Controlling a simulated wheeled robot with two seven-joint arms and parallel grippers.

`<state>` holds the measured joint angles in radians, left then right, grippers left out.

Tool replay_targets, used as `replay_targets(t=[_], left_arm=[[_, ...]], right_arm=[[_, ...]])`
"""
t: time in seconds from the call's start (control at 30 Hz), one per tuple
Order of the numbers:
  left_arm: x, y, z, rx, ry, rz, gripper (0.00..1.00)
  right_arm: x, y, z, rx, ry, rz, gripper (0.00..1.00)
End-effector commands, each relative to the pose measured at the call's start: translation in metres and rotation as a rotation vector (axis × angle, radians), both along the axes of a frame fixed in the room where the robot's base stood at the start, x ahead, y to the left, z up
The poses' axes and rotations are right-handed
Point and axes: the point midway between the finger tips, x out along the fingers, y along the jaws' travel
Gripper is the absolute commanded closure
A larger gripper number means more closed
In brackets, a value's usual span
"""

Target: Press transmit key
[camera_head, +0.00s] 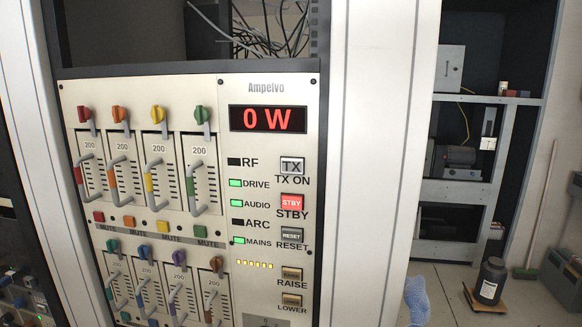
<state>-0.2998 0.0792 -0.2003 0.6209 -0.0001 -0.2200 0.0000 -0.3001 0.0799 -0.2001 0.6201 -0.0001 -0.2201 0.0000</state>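The transmit key is the grey square TX button (292,166) with "TX ON" printed below it. It sits on the right part of the cream Ampelvo panel (265,88), under the red display (268,119) that reads "0 W". The STBY button (291,202) below it is lit red. The RESET button (291,235) under that is dark grey. Lamps for DRIVE, AUDIO and MAINS are green; those for RF and ARC are dark. Neither of my grippers shows in the head view, and nothing covers the TX button.
RAISE (291,274) and LOWER (291,299) buttons sit lower on the panel. Coloured knobs and protruding handles fill its left side. A white rack post (375,160) stands to the right. Beyond it are shelves, a dark canister (490,281) and a broom. A blue-white object (417,298) is partly hidden.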

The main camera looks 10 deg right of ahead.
Motion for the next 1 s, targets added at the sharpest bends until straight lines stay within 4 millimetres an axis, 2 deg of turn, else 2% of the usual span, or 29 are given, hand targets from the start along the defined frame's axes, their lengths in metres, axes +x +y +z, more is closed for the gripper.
replay_targets(t=[0.33,0.37,0.87,1.0], left_arm=[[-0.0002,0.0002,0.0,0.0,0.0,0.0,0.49],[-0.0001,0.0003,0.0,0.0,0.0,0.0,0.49],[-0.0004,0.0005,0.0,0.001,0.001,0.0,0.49],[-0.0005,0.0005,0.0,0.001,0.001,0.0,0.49]], right_arm=[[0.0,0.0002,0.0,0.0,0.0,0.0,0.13],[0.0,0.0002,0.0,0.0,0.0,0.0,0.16],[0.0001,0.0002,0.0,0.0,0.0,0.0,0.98],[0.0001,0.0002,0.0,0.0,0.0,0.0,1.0]])
